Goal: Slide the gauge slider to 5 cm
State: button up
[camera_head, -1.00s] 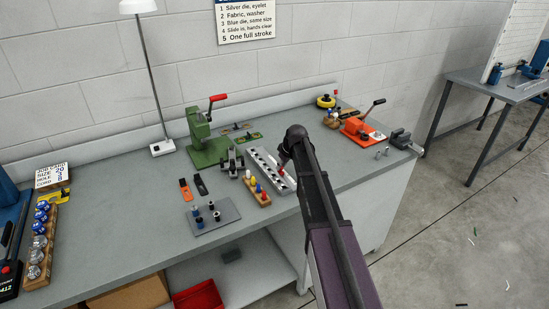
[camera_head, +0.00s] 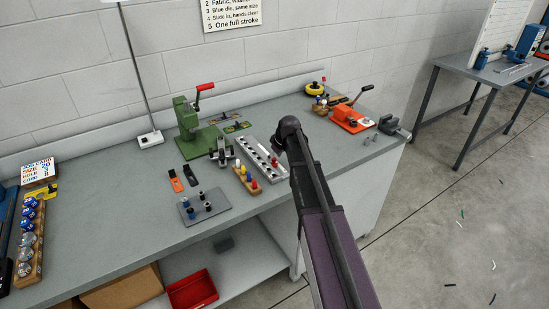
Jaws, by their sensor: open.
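My arm reaches over the bench, and its dark wrist ends just right of a long grey metal plate with a row of dark marks (camera_head: 254,151). My gripper (camera_head: 279,144) shows only as a small part beyond the wrist, beside the plate's right edge; its fingers are mostly hidden and I see nothing held. A small red piece (camera_head: 274,161) stands on the plate near the gripper; contact cannot be told. I cannot identify the gauge slider or read a centimetre scale for certain at this size.
A wooden block with coloured pegs (camera_head: 247,180) and a grey plate with posts (camera_head: 205,208) lie in front. A green press (camera_head: 190,125) stands behind left. An orange tool (camera_head: 352,118) and a vise (camera_head: 391,125) stand right.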

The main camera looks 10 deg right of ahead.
aim_at(274, 200)
jog(key=shift+w, duration=0.1)
